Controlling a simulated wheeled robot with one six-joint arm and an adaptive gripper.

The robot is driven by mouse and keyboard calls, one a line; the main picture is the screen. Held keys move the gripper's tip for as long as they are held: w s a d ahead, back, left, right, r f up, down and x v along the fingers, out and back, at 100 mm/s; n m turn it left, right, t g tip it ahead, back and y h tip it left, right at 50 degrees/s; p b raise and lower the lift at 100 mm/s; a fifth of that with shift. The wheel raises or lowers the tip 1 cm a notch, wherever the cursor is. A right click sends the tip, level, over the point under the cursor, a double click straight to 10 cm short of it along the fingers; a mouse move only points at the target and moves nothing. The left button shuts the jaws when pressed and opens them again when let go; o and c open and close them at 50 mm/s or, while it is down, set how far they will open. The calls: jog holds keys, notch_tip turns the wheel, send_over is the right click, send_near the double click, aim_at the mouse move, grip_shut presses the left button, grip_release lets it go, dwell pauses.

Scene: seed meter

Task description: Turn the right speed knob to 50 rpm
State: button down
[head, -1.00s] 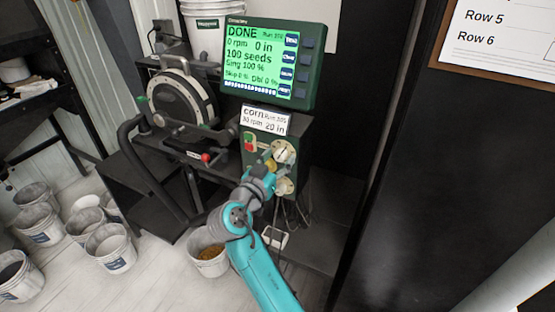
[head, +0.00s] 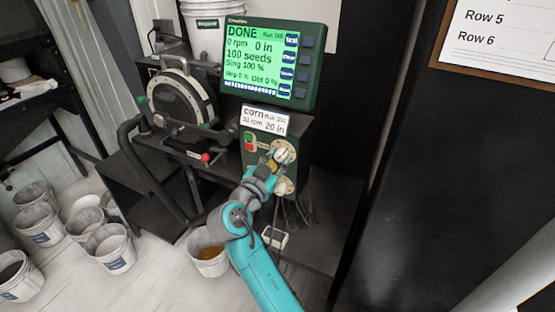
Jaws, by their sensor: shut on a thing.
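The dial markings are too small to read. My gripper (head: 276,157) reaches the upper dial from below left and is shut on its knob. The fingers and wrist hide part of the dial. The display (head: 258,62) reads DONE, 0 rpm, 0 in and 100 seeds.
A white card (head: 265,120) above the panel reads corn, 30 rpm, 20 in. Green and red buttons (head: 250,142) sit left of the dials. A wheel-shaped meter (head: 181,100) stands left. Several buckets (head: 110,247) stand on the floor. A black cabinet (head: 440,170) fills the right.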

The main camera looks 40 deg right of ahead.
jog(key=m, duration=0.6)
jog(key=shift+m, duration=0.4)
dwell(0.4)
jog(key=c, duration=0.8)
grip_release()
jog(key=v, duration=1.2)
